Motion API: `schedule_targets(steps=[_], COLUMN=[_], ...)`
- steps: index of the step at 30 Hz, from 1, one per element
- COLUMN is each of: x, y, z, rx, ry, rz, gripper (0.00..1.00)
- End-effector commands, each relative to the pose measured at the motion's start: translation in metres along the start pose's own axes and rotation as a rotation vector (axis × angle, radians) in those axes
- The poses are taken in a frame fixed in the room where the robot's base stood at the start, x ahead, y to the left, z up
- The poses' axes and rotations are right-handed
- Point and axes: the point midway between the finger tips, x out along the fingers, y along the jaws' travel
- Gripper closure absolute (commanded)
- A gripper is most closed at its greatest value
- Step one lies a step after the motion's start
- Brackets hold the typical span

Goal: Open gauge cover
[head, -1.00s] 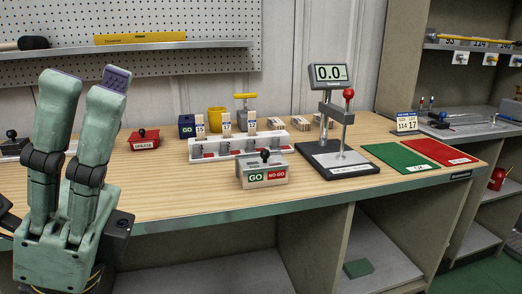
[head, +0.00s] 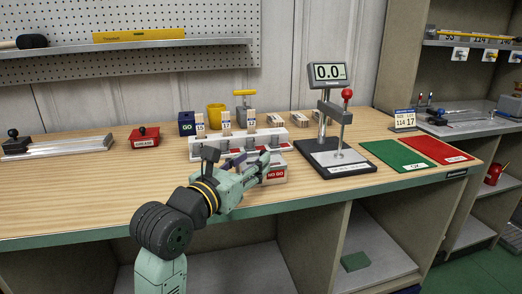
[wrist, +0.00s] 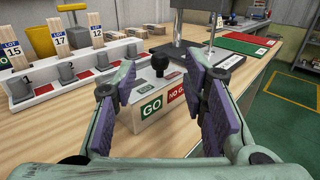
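The gauge is a grey box with a green GO label and a red NO GO label (head: 276,174), standing near the front edge of the bench. Its top carries a black knob (wrist: 161,62), which I take to be the cover's handle. In the wrist view the gauge box (wrist: 141,118) lies straight ahead, between my fingers. My gripper (wrist: 166,84) is open, with purple pads on either side of the knob and apparently not touching it. In the head view my gripper (head: 255,165) hides the GO side and the knob.
Behind the gauge is a white numbered rack (head: 205,149) with lot sticks. A dial stand (head: 345,165) with a red ball is to the right, beside green (head: 396,155) and red mats (head: 438,149). The bench front left of my arm is clear.

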Motion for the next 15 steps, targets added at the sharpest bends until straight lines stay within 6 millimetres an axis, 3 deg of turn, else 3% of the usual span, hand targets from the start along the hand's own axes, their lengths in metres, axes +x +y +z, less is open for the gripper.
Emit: schedule_targets(steps=[6, 15], x=[0.035, 0.048], y=[0.0, 0.0], z=[0.002, 0.001], rx=[-0.002, 0.0], ry=[-0.001, -0.002], rz=[-0.001, 0.001], gripper=[0.61, 0.61])
